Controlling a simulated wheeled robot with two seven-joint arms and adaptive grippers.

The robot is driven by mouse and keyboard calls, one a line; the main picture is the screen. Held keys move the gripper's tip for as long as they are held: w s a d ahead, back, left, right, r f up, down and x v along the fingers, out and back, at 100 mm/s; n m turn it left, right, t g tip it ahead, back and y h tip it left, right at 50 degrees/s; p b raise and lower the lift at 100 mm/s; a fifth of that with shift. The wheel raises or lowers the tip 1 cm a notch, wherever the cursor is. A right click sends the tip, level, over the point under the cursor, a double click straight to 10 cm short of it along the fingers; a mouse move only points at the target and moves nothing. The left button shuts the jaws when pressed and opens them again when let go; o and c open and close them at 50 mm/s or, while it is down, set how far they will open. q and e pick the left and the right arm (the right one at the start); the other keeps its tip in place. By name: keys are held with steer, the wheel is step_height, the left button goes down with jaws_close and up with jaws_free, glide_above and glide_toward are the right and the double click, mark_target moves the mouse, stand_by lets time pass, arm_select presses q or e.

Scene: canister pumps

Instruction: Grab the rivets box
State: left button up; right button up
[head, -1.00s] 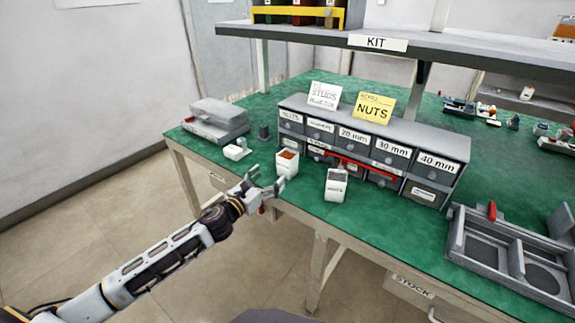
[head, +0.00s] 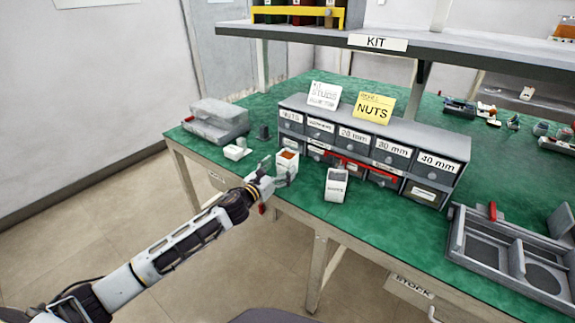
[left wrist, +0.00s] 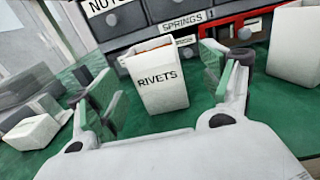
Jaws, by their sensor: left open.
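The rivets box (head: 287,160) is a white open-topped box with orange-brown contents, standing upright near the front edge of the green bench. In the left wrist view it (left wrist: 160,88) reads RIVETS and sits between the two spread fingers, with a gap on both sides visible. My left gripper (head: 277,175) is open and reaches the box from the front left; its fingers (left wrist: 165,92) also show in the left wrist view. The near finger hides part of the box in the head view. My right gripper is not in view.
A second white box (head: 336,185) stands to the right. Behind is a grey drawer cabinet (head: 370,147) with labels and a red bar (head: 362,167). A small white item (head: 236,152) and grey case (head: 217,120) lie left. A grey tray (head: 520,260) is at right.

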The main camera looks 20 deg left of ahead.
mark_target(283, 165)
arm_select(q)
steer(key=shift+w+d, duration=0.15)
steer(key=shift+w, duration=0.25)
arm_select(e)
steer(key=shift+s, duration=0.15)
arm_select(q)
steer(key=shift+w, duration=0.1)
steer(key=shift+w, duration=0.2)
steer(key=shift+w+d+f+b, duration=0.1)
steer(key=shift+w+f+b, duration=0.1)
steer(key=shift+w, duration=0.5)
steer(key=shift+w+d+f+b, duration=0.1)
steer(key=shift+w+f+b, duration=0.05)
steer(key=shift+w, duration=0.5)
steer(key=shift+w+d, duration=0.1)
steer(key=shift+w, duration=0.2)
steer(key=shift+w+d, duration=0.15)
steer(key=shift+w, duration=0.45)
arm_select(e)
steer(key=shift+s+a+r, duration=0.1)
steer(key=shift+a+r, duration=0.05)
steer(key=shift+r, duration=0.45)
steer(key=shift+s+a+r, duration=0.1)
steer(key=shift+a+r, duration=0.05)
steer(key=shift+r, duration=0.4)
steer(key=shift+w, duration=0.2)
